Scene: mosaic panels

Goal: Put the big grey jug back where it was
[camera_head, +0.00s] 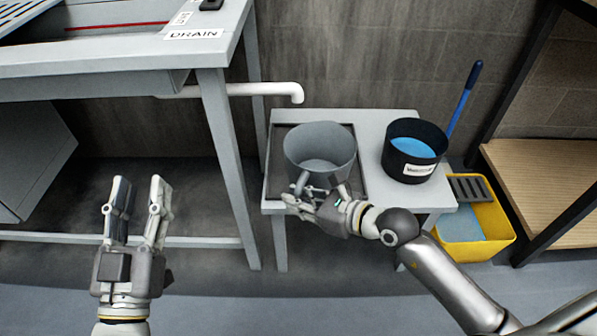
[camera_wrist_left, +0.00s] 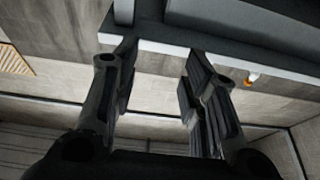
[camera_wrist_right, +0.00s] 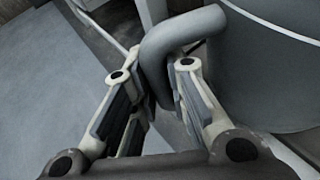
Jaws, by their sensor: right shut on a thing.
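The big grey jug (camera_head: 321,140) stands upright on a dark square tray (camera_head: 277,168) on the small grey table, under the end of a white pipe. In the head view it looks empty. My right gripper (camera_head: 318,190) is at its near side, shut on the jug's handle. In the right wrist view the handle (camera_wrist_right: 180,38) passes between the fingers, with the jug's wall (camera_wrist_right: 265,70) on the right. Whether the jug's base touches the tray is hidden. My left gripper (camera_head: 138,190) is open and empty, left of the table, in front of the bench.
A black bucket (camera_head: 398,165) with blue liquid stands right of the jug on the table (camera_head: 370,118). A yellow mop bucket (camera_head: 507,235) with a blue handle is on the floor at right. The white pipe (camera_head: 280,90) ends above the tray. A wooden shelf (camera_head: 540,170) stands far right.

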